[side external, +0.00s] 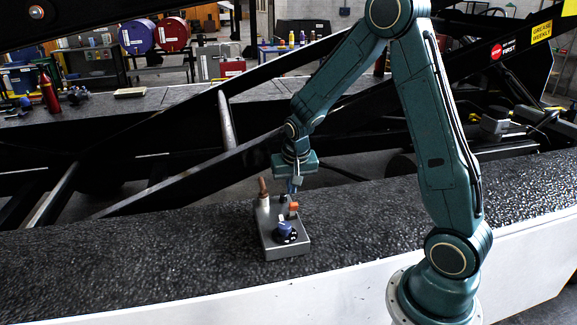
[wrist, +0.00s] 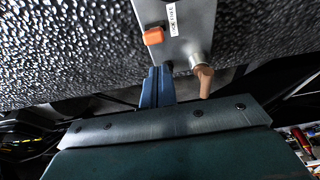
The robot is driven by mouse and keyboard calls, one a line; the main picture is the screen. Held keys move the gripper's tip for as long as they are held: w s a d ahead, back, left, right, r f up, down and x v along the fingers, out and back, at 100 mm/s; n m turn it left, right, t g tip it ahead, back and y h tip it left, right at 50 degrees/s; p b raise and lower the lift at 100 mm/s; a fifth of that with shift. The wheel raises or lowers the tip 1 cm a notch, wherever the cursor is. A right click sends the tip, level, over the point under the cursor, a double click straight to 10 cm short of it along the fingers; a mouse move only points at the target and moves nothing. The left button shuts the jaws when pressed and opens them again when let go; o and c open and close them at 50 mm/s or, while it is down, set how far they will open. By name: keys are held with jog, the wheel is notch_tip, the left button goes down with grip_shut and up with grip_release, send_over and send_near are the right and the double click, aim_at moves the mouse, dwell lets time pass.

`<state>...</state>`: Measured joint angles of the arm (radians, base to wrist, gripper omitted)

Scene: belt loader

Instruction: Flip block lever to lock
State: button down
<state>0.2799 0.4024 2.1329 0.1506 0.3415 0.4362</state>
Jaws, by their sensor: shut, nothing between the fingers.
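A grey block (side external: 287,246) stands on the black textured belt. It carries an orange lever tip (side external: 293,206), a brown-handled upright lever (side external: 263,188) at the back left and a dark blue round knob (side external: 284,230) at the front. My gripper (side external: 292,189) is shut and empty, pointing down just above the block's back right edge, near the orange tip. In the wrist view the shut blue fingers (wrist: 160,72) lie between the orange tip (wrist: 153,37) and the brown handle (wrist: 204,79). A white label (wrist: 172,17) shows there; its text is unreadable. Contact with either lever cannot be told.
The belt (side external: 150,245) is bare on both sides of the block. A white side panel (side external: 340,292) runs along its front. Black frame beams (side external: 200,180) cross behind the block. A red bottle (side external: 49,92) and tools stand on a far bench.

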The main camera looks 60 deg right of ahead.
notch_tip(320, 180, up, 8)
send_over(294, 204)
jog(key=shift+s+a+r, duration=0.2)
jog(key=shift+s+r, duration=0.1)
jog(key=shift+r, duration=0.1)
dwell(0.4)
dwell(0.3)
jog(key=s+a+r+n+t+y, duration=0.1)
jog(key=s+a+r+n, duration=0.3)
jog(key=s, duration=0.5)
jog(key=s+a+r+n+t+y, duration=0.1)
jog(key=s+a+r+n+t, duration=0.1)
jog(key=s+a+r+n, duration=0.3)
jog(key=s+a+r, duration=0.1)
jog(key=s+a, duration=0.2)
jog(key=s, duration=0.2)
jog(key=shift+s+a, duration=0.15)
jog(key=shift+a, duration=0.2)
